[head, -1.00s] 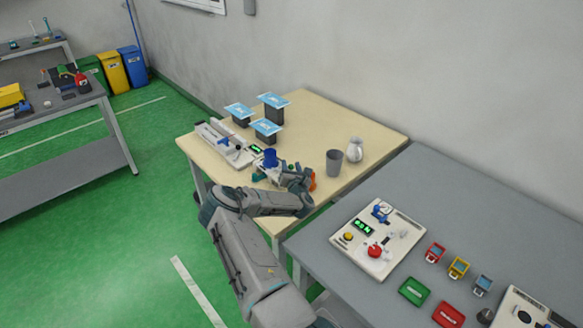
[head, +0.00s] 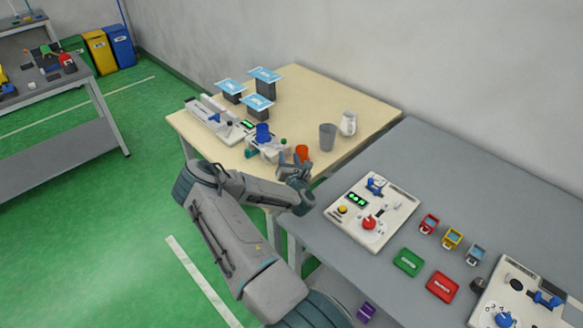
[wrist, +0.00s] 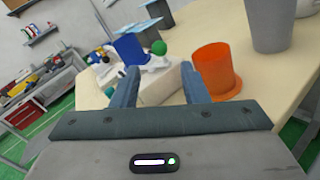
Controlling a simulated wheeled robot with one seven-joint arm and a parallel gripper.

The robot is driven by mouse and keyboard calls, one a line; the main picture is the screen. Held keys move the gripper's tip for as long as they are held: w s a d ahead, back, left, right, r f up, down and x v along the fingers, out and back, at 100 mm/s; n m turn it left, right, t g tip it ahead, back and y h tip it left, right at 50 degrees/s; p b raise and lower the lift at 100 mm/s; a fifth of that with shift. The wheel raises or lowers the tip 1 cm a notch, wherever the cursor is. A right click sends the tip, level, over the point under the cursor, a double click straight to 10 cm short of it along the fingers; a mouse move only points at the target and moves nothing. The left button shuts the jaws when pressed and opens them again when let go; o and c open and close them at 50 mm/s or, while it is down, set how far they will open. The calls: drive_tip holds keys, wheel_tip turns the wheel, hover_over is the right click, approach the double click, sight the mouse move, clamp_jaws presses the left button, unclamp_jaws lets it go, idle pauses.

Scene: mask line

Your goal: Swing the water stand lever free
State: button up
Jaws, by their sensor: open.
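The water stand (head: 268,150) is a small white unit on the wooden table, with a blue cup (head: 263,133) on it. A green ball knob (head: 284,141), which looks like the lever's end, is at its right side. In the wrist view the green knob (wrist: 159,48) is beyond my fingers, just right of the blue cup (wrist: 129,49). The lever's arm is too small to make out. My gripper (head: 294,160) is open and empty, in front of the stand near the table's front edge. In the wrist view its fingers (wrist: 160,80) point toward the stand without touching the knob.
An orange cup (head: 302,153) stands close to the right finger, also in the wrist view (wrist: 215,68). A grey cup (head: 327,137) and a white jug (head: 348,123) stand farther right. Blue-topped blocks (head: 257,102) and a white device (head: 216,121) are behind left.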

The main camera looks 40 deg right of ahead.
drive_tip(key=shift+v, duration=1.95)
